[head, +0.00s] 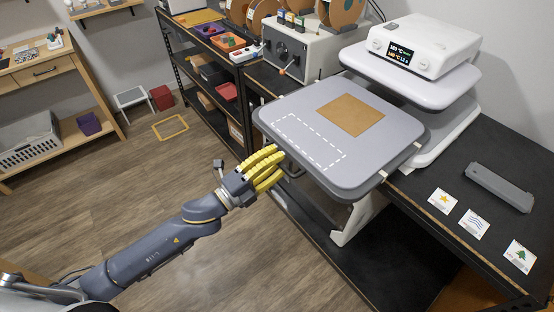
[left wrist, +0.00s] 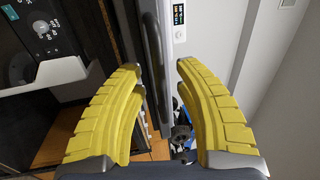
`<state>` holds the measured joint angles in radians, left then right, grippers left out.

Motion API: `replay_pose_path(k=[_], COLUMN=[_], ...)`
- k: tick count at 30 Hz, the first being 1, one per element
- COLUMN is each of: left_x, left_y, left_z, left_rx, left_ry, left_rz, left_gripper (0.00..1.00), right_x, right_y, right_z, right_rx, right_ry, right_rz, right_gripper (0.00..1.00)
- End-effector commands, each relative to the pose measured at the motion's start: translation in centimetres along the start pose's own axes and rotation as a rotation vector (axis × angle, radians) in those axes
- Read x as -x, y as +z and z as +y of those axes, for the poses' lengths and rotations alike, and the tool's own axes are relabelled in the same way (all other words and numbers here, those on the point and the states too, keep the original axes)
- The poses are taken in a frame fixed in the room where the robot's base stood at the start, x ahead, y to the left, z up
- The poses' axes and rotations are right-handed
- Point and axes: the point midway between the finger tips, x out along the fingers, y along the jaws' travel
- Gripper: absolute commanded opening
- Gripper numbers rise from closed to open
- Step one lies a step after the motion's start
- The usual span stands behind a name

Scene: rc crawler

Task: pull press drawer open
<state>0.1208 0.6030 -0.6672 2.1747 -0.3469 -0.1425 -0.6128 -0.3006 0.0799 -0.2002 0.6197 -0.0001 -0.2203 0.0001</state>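The press drawer (head: 290,110) is a grey slab with a dashed white outline and a tan square on top. It sticks out toward the left from under the white heat press (head: 425,45). My left gripper (head: 279,164) is at the drawer's front left edge, by the dark handle, which it partly hides. In the left wrist view, its yellow fingers (left wrist: 160,68) are spread apart, with a dark handle bar (left wrist: 153,80) between their tips. I see a gap to the right finger; contact on the left is unclear. My right gripper is not in view.
The press stands on a black table (head: 410,190) with several picture cards and a grey bar (head: 499,187) at right. A grey machine with spools (head: 298,45) stands behind the drawer. Open wooden floor (head: 120,210) lies to the left.

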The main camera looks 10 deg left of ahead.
Motion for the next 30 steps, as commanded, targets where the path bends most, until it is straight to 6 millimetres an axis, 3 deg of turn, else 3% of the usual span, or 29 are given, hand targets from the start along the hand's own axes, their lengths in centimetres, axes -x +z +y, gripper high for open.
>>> replay_pose_path(k=[11, 30], left_x=[1.2, 9.6], left_y=[0.0, -0.1], left_z=[0.0, 0.1], left_rx=[0.002, 0.001], left_ry=[0.001, 0.002], left_rz=[-0.001, 0.0], left_gripper=[0.33, 0.33], right_x=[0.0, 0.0], right_y=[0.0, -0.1], right_z=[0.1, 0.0], right_rx=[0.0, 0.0], right_ry=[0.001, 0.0], right_rz=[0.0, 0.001], right_gripper=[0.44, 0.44])
